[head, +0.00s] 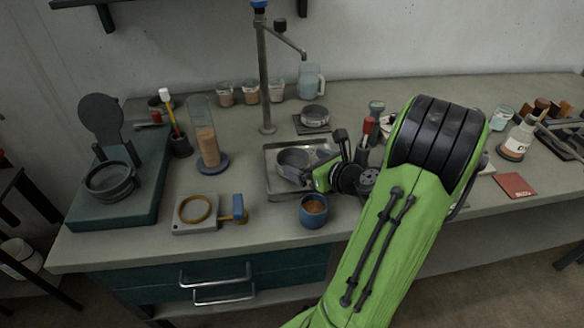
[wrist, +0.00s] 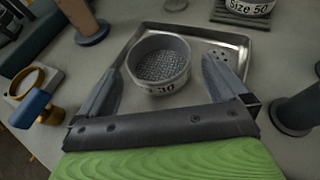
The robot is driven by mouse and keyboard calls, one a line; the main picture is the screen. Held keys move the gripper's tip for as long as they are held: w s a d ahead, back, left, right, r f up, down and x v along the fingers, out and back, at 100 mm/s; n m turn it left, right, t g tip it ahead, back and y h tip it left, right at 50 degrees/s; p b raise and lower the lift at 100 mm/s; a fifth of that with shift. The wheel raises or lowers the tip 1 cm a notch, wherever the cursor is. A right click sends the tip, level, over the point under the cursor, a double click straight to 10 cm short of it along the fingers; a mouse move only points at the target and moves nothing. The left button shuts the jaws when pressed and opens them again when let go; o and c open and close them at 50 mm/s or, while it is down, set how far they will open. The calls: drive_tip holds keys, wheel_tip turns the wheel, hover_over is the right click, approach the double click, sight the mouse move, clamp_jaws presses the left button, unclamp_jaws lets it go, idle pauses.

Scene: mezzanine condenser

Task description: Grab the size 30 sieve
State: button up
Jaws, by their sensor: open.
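The size 30 sieve (wrist: 160,64) is a round grey cup with a mesh bottom and a label on its near side that reads "30". It sits in a shallow metal tray (wrist: 207,36). In the head view the sieve (head: 292,163) is in the tray (head: 270,185), partly hidden by my gripper. My gripper (wrist: 160,80) is open, with one finger to the left of the sieve and one to the right. Gaps show between the fingers and the sieve, and nothing is held. In the head view my gripper (head: 312,178) is at the tray's right side.
A sieve marked "Size 50" (wrist: 247,8) stands on a ridged pad beyond the tray. A blue cup (head: 313,212) stands in front of the tray. A clamp block with a brass ring (head: 195,210) is to the left. A metal stand (head: 265,90) rises behind the tray.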

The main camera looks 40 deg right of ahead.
sight(284, 155)
drive_tip(key=b+x, duration=0.1)
drive_tip(key=x, duration=0.5)
drive_tip(key=shift+a+b, duration=0.2)
drive_tip(key=shift+b, duration=0.15)
drive_tip(key=shift+s+r, duration=0.1)
drive_tip(key=shift+s, duration=0.05)
drive_tip(key=c, duration=0.8)
